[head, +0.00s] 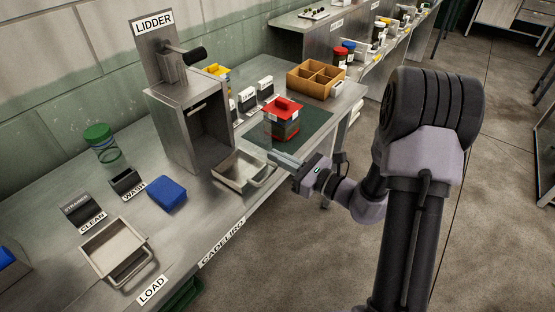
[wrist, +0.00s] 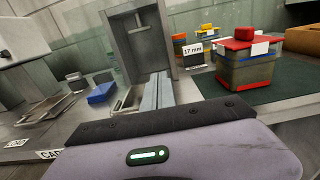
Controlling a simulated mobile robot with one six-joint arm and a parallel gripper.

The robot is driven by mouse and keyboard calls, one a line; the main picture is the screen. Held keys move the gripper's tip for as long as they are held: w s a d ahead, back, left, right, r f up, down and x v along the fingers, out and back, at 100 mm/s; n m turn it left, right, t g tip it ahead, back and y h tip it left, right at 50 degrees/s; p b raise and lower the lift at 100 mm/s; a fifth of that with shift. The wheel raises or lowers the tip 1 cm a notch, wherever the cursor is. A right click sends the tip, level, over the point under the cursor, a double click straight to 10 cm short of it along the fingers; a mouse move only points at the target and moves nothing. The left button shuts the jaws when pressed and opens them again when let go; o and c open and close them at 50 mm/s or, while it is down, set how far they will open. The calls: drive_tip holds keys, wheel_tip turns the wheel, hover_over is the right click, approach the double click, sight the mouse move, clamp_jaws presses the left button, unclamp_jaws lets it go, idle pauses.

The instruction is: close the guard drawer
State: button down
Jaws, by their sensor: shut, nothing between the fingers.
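The guard drawer (head: 228,179) is a shallow grey metal tray with a bar handle at its front. It stands pulled out in front of the open-fronted grey LIDDER housing (head: 180,128). My gripper (head: 273,154) is shut and empty, with its fingers just above and beside the drawer's handle end; I cannot tell whether they touch it. In the wrist view my gripper (wrist: 157,82) points toward the housing (wrist: 144,48), and its fingers cover part of the drawer (wrist: 126,101).
A red-lidded container (head: 282,120) stands on the dark green mat (head: 312,122) close behind my gripper. A wooden divided box (head: 316,80) is farther back. A blue block (head: 167,193) and another handled tray (head: 113,248) lie to the left.

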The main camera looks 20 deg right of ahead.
drive_tip(key=shift+w+a, duration=0.15)
drive_tip(key=p+x, duration=0.3)
drive_tip(key=x, duration=1.4)
drive_tip(key=shift+w+a+r, duration=0.1)
drive_tip(key=shift+r, duration=0.2)
